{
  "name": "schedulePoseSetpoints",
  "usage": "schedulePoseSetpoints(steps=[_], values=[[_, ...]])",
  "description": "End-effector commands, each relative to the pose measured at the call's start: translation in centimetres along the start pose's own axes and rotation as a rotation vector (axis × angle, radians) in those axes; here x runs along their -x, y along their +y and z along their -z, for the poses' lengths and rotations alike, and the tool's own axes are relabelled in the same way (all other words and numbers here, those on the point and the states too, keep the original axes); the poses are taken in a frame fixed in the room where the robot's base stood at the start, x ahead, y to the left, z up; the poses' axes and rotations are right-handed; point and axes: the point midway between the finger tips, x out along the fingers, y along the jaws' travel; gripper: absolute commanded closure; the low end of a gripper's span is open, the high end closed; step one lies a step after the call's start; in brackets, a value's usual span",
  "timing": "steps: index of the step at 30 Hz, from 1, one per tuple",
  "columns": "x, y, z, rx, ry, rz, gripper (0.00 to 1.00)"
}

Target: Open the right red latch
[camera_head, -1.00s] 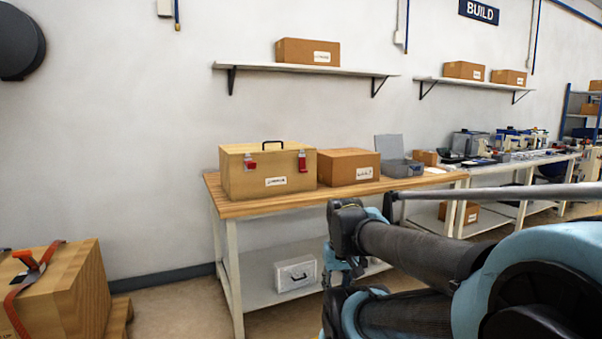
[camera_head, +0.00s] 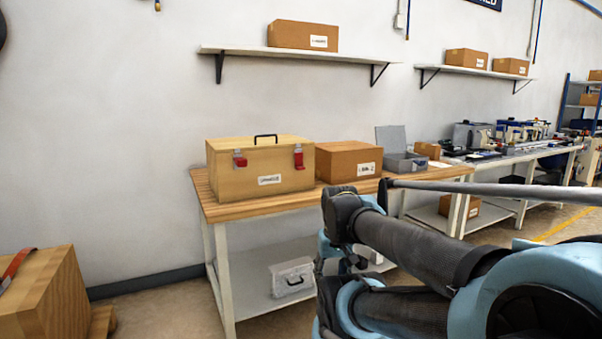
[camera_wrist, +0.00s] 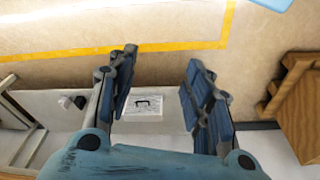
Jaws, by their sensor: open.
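The right red latch (camera_head: 298,157) is on the front face of a wooden box (camera_head: 225,178) with a black top handle. A second red latch (camera_head: 239,159) sits further left on the same face. The box stands on the left part of a wood-topped workbench (camera_head: 225,211). My gripper (camera_wrist: 158,92) is open and empty in the wrist view, with its two blue fingers apart, pointing down past the bench. The latches do not show in the wrist view. In the head view my arm is in front and right of the bench, well apart from the latch.
A cardboard box (camera_head: 345,164) stands close to the right of the wooden box. A grey open case (camera_head: 401,161) is further right. A white case (camera_head: 291,278) lies on the lower shelf. A strapped crate (camera_head: 42,297) stands at the left. Wall shelves (camera_head: 300,54) hang above the bench.

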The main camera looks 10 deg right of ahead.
Motion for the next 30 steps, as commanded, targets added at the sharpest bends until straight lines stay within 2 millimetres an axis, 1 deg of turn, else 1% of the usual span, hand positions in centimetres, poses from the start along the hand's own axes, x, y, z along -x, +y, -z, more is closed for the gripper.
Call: schedulePoseSetpoints(steps=[1,2,5,8,12,17,18,23,24,26,30], values=[[0.0,-0.2,-0.2,-0.015,0.006,0.01,0.47],[0.0,-0.4,0.1,-0.031,0.012,0.02,0.47],[0.2,-1.5,1.9,-0.11,0.036,0.075,0.47],[0.5,-3.1,4.5,-0.244,0.072,0.162,0.47],[1.3,-5.2,9.2,-0.472,0.118,0.314,0.47],[2.4,-6.9,14.6,-0.738,0.147,0.496,0.47],[2.7,-7.1,16.0,-0.804,0.151,0.543,0.47],[4.0,-7.5,21.6,-1.073,0.149,0.736,0.47],[4.3,-7.4,22.9,-1.14,0.146,0.785,0.47],[4.8,-7.2,24.9,-1.239,0.136,0.86,0.47],[5.8,-6.0,29.5,-1.469,0.097,1.043,0.47]])
